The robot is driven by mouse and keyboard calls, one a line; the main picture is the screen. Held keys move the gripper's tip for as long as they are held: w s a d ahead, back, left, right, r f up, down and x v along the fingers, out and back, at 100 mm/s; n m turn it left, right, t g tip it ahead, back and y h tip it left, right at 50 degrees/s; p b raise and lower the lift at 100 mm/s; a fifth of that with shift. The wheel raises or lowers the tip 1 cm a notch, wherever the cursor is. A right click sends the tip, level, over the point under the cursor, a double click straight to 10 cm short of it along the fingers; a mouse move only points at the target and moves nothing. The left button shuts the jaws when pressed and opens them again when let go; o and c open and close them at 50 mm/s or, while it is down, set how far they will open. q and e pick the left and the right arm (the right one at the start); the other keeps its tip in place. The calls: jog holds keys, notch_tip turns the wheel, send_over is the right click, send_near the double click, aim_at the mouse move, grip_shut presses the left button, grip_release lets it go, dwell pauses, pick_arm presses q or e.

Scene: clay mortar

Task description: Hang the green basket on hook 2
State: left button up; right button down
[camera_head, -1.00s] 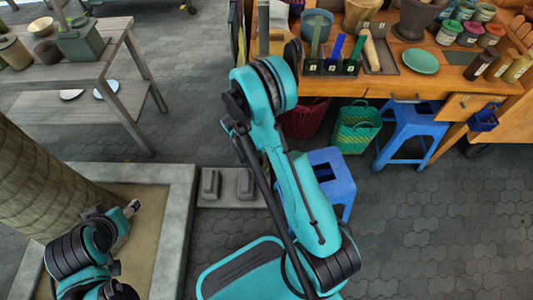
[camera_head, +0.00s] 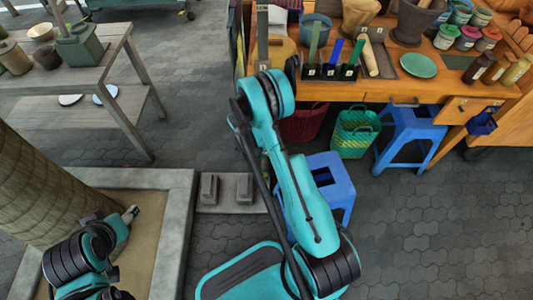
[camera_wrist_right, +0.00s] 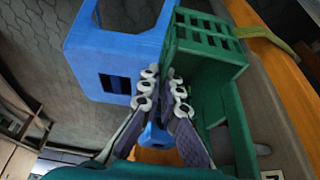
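The green basket (camera_head: 355,134) stands on the paving under the orange workbench (camera_head: 395,88), with its handles up. In the head view my right arm rises in the middle. Its gripper is hidden there. In the right wrist view my right gripper (camera_wrist_right: 160,92) has its pads apart with nothing clear between them. A dark green slotted piece (camera_wrist_right: 207,38) is just beyond and to its right. I cannot tell whether it is the basket. My left gripper (camera_head: 131,214) is at the lower left, away from the bench, and too small to read. I cannot make out hook 2.
One blue stool (camera_head: 328,178) stands beside my right arm and another (camera_head: 412,128) right of the basket. A dark red basket (camera_head: 303,124) is left of the green one. A numbered tool holder (camera_head: 330,72) sits on the bench's front edge. Paving at the lower right is clear.

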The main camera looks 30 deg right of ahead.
jog(key=shift+w+d+f, duration=0.1)
jog(key=shift+w+d, duration=0.3)
jog(key=shift+w, duration=0.3)
jog(key=shift+w+d, duration=0.45)
jog(key=shift+w, duration=0.25)
jog(key=shift+w+d+f, duration=0.1)
jog(key=shift+w+d, duration=0.3)
jog(key=shift+w, duration=0.3)
jog(key=shift+w+d+f, duration=0.3)
jog(key=shift+w, duration=0.2)
jog(key=shift+w+d, duration=0.1)
jog(key=c, duration=1.6)
grip_release()
jog(key=shift+w+f, duration=0.1)
jog(key=shift+f, duration=0.05)
jog(key=shift+c, duration=0.2)
jog(key=v, duration=1.2)
